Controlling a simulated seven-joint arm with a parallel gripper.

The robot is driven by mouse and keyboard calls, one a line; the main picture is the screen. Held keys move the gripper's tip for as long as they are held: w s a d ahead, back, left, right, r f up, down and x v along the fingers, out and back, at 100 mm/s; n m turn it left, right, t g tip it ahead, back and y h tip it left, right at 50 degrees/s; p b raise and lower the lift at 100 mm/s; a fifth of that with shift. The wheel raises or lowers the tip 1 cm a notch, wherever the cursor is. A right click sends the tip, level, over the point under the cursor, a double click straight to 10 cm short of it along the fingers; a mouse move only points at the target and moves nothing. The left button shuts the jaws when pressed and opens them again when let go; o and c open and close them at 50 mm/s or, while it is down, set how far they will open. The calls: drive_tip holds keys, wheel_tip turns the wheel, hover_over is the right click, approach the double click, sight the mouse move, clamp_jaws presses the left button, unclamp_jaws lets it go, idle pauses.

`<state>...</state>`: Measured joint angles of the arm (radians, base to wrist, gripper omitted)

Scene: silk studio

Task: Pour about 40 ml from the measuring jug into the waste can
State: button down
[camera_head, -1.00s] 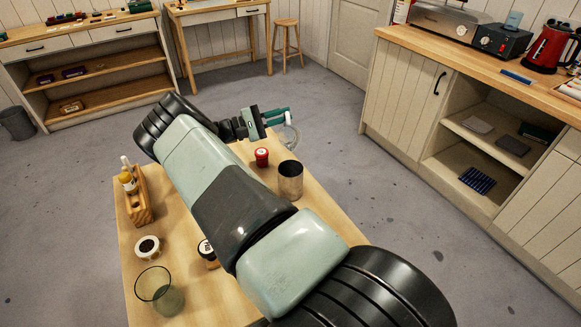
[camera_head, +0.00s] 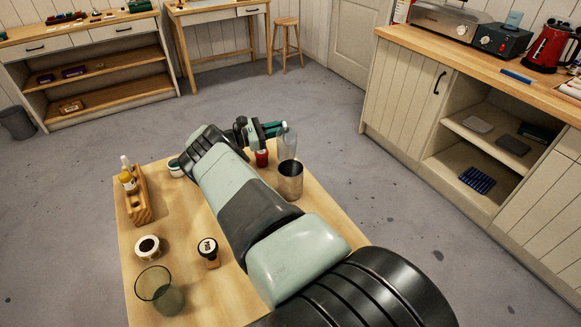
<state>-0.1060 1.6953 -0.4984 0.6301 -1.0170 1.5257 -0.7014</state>
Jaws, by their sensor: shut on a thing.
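The measuring jug (camera_head: 288,140) is clear and pale, and my gripper (camera_head: 273,130) is shut on it from the left. The jug looks roughly upright, with its lower end showing just above and behind the rim of the waste can. The waste can (camera_head: 290,184) is an open metal cylinder standing near the right edge of the small table (camera_head: 185,225). I cannot tell how much of the jug lies over the can's opening. The liquid level in the jug and the can's inside are not clear.
A red-capped jar (camera_head: 262,158) stands close left of the can, below the gripper. A black-lidded jar (camera_head: 208,250), a white-rimmed jar (camera_head: 148,247), a glass tumbler (camera_head: 158,292) and a wooden rack with bottles (camera_head: 139,195) stand on the table's left part.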

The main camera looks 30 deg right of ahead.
drive_tip(key=shift+w+d+f+n+y, duration=0.1)
drive_tip(key=shift+w+f+n+y, duration=0.35)
drive_tip(key=shift+n, duration=0.75)
drive_tip(key=shift+w, duration=0.2)
idle(1.7)
